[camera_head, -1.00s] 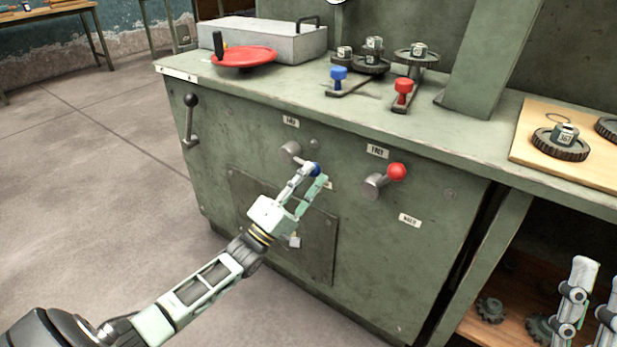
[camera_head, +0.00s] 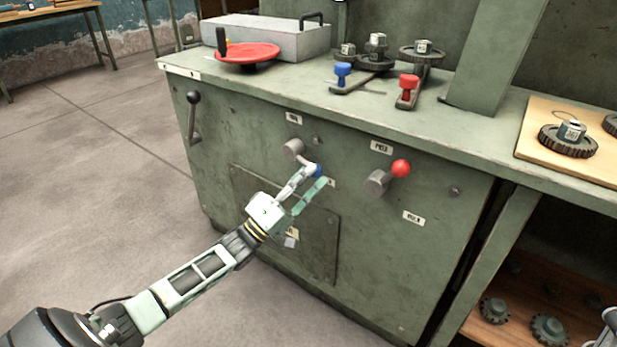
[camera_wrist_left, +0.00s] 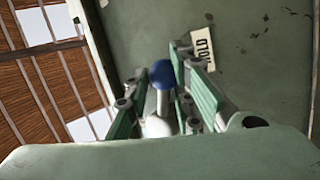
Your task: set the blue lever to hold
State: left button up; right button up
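The blue lever has a grey hub (camera_head: 293,150) on the green cabinet front. Its arm points down and right to a blue ball knob (camera_head: 318,171). My left gripper (camera_head: 311,176) is at the knob with one finger on each side. In the left wrist view the blue knob (camera_wrist_left: 161,73) and its pale shaft stand between the open fingers; whether a finger touches the knob is hard to tell. A HOLD label (camera_wrist_left: 202,48) lies just beyond the right fingertip there. Only a small grey piece, probably of my right gripper (camera_head: 610,317), shows at the lower right edge.
A red-knobbed lever (camera_head: 400,169) is to the right on the same panel. A black-knobbed lever (camera_head: 193,115) is at the left. A red handwheel (camera_head: 247,54) and small blue and red clamps are on the bench top. A shelf with gears (camera_head: 549,329) is at lower right.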

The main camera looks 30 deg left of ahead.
pick_arm(q)
jog(key=shift+o, duration=1.4)
jog(key=shift+a, duration=0.55)
jog(key=shift+d, duration=0.15)
jog(key=v, duration=1.2)
